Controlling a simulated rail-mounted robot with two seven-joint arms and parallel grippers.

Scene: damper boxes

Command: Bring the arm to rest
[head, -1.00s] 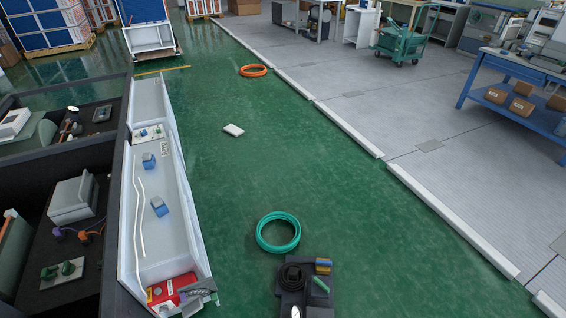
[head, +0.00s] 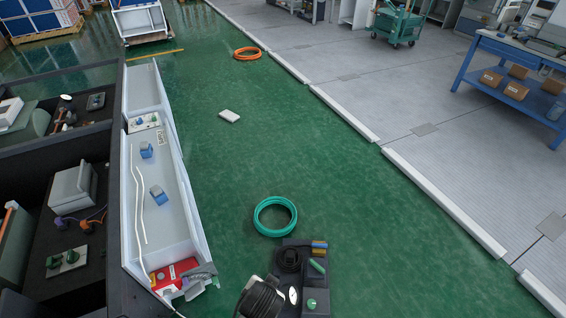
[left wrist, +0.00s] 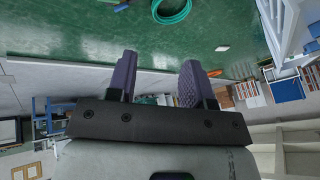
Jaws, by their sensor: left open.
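My left gripper (left wrist: 159,62) shows in the left wrist view with its two purple-grey fingers apart and nothing between them. Green floor and a teal ring lie far beyond the fingertips. In the head view a dark rounded part, probably of my own arm, shows at the bottom edge; no fingers show there. My right gripper is in neither view. Two small blue-and-grey blocks, one farther back (head: 146,150) and one nearer (head: 158,195), sit apart in a long pale trough (head: 176,222) at the left.
A teal ring (head: 275,216), an orange ring (head: 247,53) and a white block (head: 229,116) lie on the green floor. A red box (head: 175,274) is at the trough's near end. A dark unit (head: 318,268) stands at bottom centre. A blue workbench (head: 512,68) stands right. The middle floor is mostly clear.

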